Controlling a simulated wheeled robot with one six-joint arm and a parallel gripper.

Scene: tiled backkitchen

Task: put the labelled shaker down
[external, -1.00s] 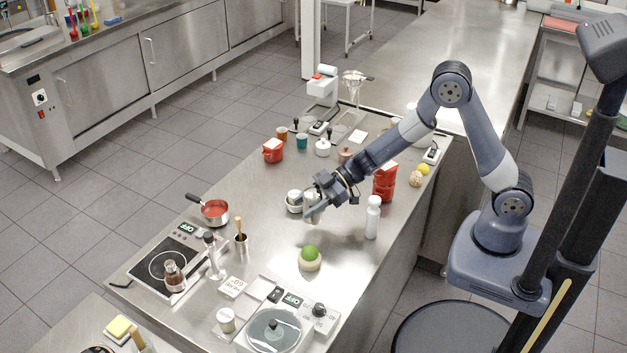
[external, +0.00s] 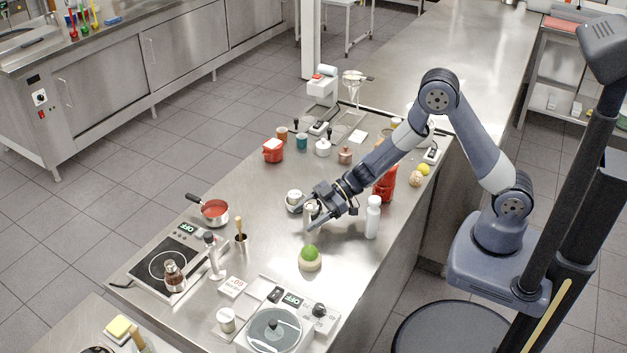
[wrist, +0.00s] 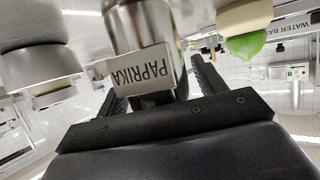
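The labelled shaker (wrist: 140,28) is a metal cylinder with a white tag reading PAPRIKA, upside down in the wrist view. In the external view the shaker (external: 309,217) appears upright on the steel counter, partly hidden by my gripper. My gripper (external: 312,212) is low over the counter, its fingers spread on either side of the shaker. In the wrist view the fingers of my gripper (wrist: 160,85) flank the shaker, with a narrow gap showing on the right. The left finger's contact is hidden by the tag.
A white bottle (external: 373,218) stands to the right. A green fruit (external: 310,252) on a pale round base is in front. Red containers (external: 384,188) stand behind the bottle. Bare counter (external: 268,225) lies front left.

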